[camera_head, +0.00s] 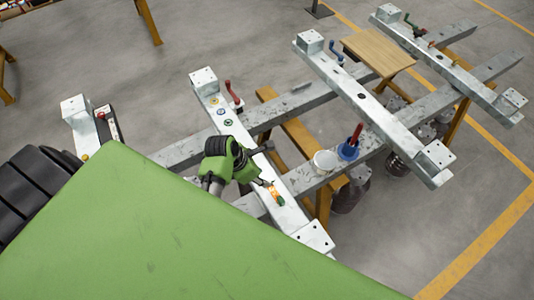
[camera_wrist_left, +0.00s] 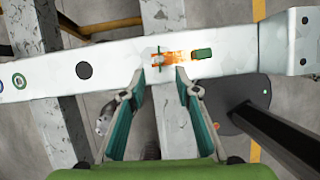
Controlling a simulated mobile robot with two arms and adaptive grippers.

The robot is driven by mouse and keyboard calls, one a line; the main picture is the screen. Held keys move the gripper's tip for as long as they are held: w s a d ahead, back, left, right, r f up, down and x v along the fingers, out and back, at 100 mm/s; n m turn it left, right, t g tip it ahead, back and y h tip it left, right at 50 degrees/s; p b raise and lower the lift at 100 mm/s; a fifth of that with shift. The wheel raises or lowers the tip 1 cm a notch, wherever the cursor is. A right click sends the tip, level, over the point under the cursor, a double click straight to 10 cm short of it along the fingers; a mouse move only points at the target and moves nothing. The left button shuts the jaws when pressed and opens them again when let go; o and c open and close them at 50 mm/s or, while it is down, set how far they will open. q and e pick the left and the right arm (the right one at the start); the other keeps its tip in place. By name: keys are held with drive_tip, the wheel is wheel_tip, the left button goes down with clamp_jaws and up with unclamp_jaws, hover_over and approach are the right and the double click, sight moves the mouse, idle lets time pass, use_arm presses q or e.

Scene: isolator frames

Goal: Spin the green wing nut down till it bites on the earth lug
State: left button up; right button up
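In the left wrist view a small green wing nut (camera_wrist_left: 158,59) sits on the pale steel beam (camera_wrist_left: 118,72), beside an orange, copper-coloured earth lug (camera_wrist_left: 177,58). A green block (camera_wrist_left: 202,53) lies to the right of the lug. My left gripper (camera_wrist_left: 160,84) is open, its two teal-padded fingers apart, with the tips just short of the nut and nothing between them. In the head view my left gripper (camera_head: 260,183) reaches over the beam (camera_head: 240,135) beside the orange lug (camera_head: 276,195). The nut is too small to make out there. My right gripper is not in view.
The same beam carries coloured rings (camera_head: 221,111) and a red-handled clamp (camera_head: 233,96). Another beam (camera_head: 365,105) and a wooden board (camera_head: 378,52) lie beyond.

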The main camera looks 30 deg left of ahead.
use_arm(q)
drive_tip(key=shift+p+x, duration=0.3)
drive_tip(key=shift+x, duration=3.15)
clamp_jaws()
